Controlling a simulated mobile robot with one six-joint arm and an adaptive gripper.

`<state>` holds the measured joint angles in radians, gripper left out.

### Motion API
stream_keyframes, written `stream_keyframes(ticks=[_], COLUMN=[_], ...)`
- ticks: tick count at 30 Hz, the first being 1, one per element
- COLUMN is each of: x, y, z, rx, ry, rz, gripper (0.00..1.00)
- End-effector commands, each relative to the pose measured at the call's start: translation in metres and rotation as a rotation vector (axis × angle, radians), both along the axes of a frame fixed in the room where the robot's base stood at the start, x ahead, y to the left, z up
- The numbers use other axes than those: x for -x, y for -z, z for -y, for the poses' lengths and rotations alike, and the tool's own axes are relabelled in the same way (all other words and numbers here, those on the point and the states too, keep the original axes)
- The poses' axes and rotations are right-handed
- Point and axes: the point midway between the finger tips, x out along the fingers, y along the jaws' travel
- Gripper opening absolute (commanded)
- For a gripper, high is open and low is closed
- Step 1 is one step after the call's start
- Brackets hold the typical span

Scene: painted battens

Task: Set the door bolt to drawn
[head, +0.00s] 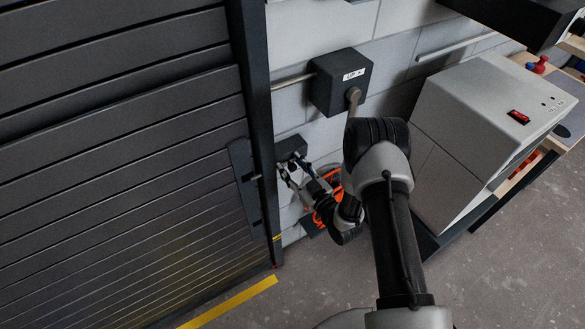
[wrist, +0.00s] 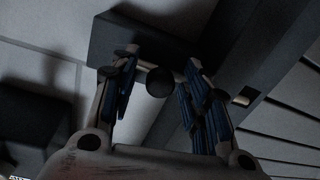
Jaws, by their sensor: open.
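The door bolt's dark housing (head: 291,147) is on the grey block wall just right of the dark door frame. It also shows at the top of the wrist view (wrist: 140,42). In the wrist view the round dark bolt knob (wrist: 160,82) stands between the fingers of my gripper (wrist: 161,70), with a pale rod beside it. My gripper is open, one finger on each side of the knob; I cannot tell whether either touches it. In the head view my gripper (head: 291,168) is just below the housing, and the knob is not clear there. The rod's end is partly hidden by the right finger.
The slatted dark shutter door (head: 120,130) fills the left. A dark box with a lever (head: 338,82) is on the wall above my gripper. Orange cable (head: 318,218) hangs behind my wrist. A grey cabinet (head: 470,115) stands to the right. A yellow line (head: 230,303) marks the floor.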

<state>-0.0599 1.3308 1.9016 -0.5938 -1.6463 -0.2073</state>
Motion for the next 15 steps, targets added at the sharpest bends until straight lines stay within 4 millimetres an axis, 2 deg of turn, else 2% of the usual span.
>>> stream_keyframes(ticks=[6, 15], x=[-0.0002, 0.0000], y=[-0.0002, 0.0000], z=[-0.0001, 0.0000], rx=[0.000, 0.000], ry=[0.000, 0.000], rz=[0.000, 0.000], gripper=[0.43, 0.23])
